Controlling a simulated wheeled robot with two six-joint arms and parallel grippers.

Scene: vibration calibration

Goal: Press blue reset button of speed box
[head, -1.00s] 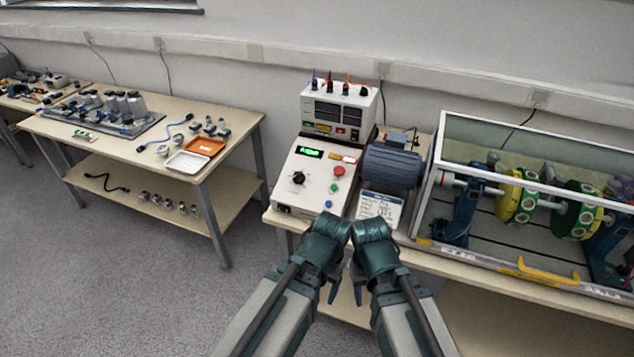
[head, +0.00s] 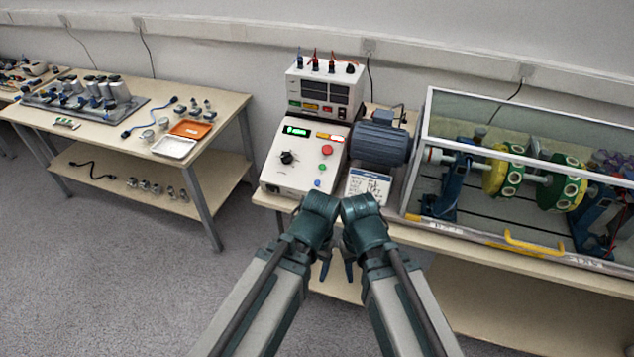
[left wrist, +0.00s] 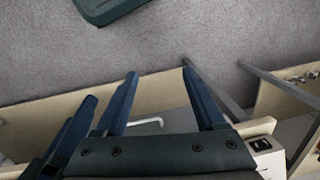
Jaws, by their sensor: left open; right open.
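The speed box (head: 305,160) is a white sloped panel on the bench with a green display, a black knob, and red and green buttons. Its blue reset button (head: 317,183) is the lowest of the coloured buttons, near the front edge, and is uncovered. My left gripper (head: 324,272) and right gripper (head: 349,271) hang side by side in front of the bench, below the box and apart from the button. In the left wrist view, my left gripper (left wrist: 162,100) is open and empty. A corner of the box (left wrist: 265,145) shows at lower right there.
A white power unit (head: 325,90) stands behind the box. A glass-walled rotor rig (head: 520,175) fills the right. A side table (head: 225,105) stands left across open floor.

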